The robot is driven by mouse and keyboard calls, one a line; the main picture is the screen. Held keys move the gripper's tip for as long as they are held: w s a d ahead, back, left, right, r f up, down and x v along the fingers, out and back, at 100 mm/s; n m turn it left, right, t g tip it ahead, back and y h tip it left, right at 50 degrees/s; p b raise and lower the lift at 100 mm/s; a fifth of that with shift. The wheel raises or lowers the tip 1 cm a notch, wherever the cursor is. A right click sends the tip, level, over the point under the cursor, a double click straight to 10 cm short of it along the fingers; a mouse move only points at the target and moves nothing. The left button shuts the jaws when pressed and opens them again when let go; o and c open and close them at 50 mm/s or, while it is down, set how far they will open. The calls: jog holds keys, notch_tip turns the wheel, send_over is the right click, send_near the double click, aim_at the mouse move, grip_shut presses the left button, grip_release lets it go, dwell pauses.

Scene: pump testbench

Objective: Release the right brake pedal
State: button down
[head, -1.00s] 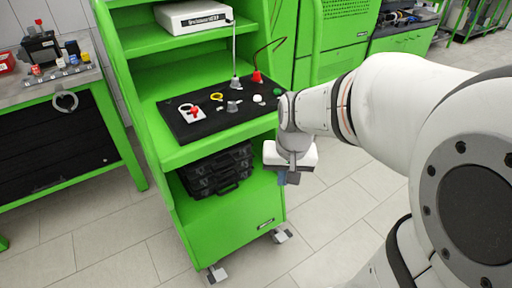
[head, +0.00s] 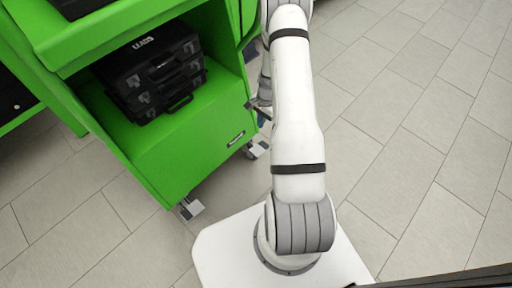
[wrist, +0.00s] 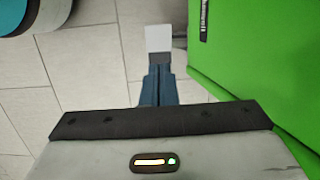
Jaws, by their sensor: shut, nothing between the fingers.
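The right brake pedal (head: 256,150) is a small pale plate on the caster at the cart's right front corner, low by the floor. In the wrist view a pale plate with a grey lower part, apparently this pedal (wrist: 159,40), lies straight ahead of the fingertips. My gripper (wrist: 158,75) has its blue fingers shut together, with nothing between them. The tips appear very close to the plate's near end; I cannot tell whether they touch. In the head view my arm hides most of the gripper, which is above the right caster.
The green cart (head: 190,150) stands left of my arm, and its green side fills the right of the wrist view (wrist: 255,60). Black cases (head: 155,70) sit on its lower shelf. The left caster pedal (head: 189,208) is at the left front corner. Tiled floor (head: 420,130) at right is clear.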

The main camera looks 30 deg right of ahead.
aim_at(256, 151)
notch_tip(256, 151, down, 2)
jog(key=shift+w+d+f, duration=0.1)
jog(key=shift+d+f, duration=0.05)
jog(key=f+b, duration=0.2)
jog(key=f, duration=0.2)
jog(key=a+f+b, duration=0.1)
jog(key=f+b, duration=0.1)
jog(key=f, duration=0.3)
jog(key=s+a+f+b, duration=0.1)
jog(key=f+b, duration=0.1)
jog(key=f, duration=0.2)
jog(key=shift+a+f, duration=0.2)
jog(key=shift+f, duration=0.15)
